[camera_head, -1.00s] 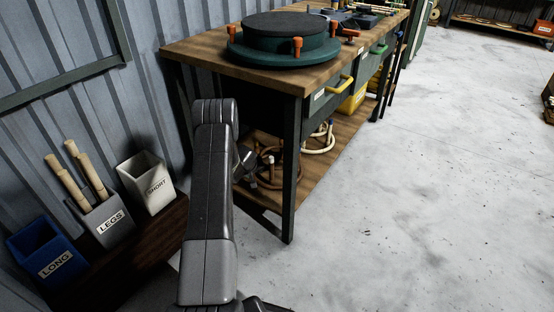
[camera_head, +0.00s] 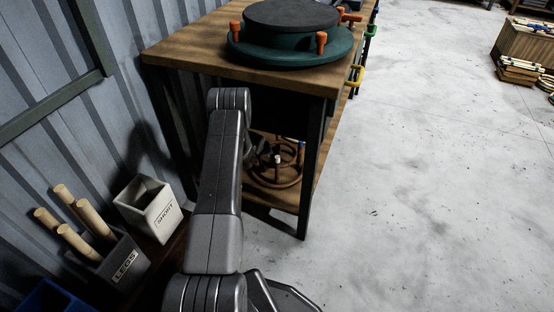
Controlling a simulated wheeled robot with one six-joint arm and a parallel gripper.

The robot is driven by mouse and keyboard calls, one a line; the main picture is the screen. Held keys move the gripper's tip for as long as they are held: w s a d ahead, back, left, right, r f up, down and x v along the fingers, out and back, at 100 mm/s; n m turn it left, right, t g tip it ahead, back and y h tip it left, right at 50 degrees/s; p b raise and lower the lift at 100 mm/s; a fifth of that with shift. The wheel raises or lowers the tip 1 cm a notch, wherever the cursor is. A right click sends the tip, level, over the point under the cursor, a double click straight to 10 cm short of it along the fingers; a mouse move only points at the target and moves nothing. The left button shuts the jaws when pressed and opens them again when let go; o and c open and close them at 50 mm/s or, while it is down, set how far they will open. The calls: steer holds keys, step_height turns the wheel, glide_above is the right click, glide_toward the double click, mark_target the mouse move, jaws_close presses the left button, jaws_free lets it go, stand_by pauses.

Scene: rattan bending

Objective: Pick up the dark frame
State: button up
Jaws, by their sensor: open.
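A dark brown frame of bent rattan rings (camera_head: 280,180) sits on the lower shelf of the workbench, seen partly behind my arm. I take this for the dark frame; its left side is hidden. A small white piece shows among its upper parts. My gripper (camera_head: 258,151) is a small dark shape just right of my forearm, under the bench top and near the frame's upper left. It is open; its fingertips are hard to make out, and I cannot tell whether it touches the frame.
The workbench (camera_head: 190,48) carries a round green bending form (camera_head: 290,42) with orange clamps. Its front leg (camera_head: 309,180) stands right of the frame. At left are a white SHORT bin (camera_head: 150,207), a grey LEGS bin (camera_head: 122,266) with poles and a blue bin (camera_head: 50,298).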

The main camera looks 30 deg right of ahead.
steer(key=shift+r, duration=0.1)
steer(key=shift+c, duration=0.4)
jaws_close()
stand_by(0.8)
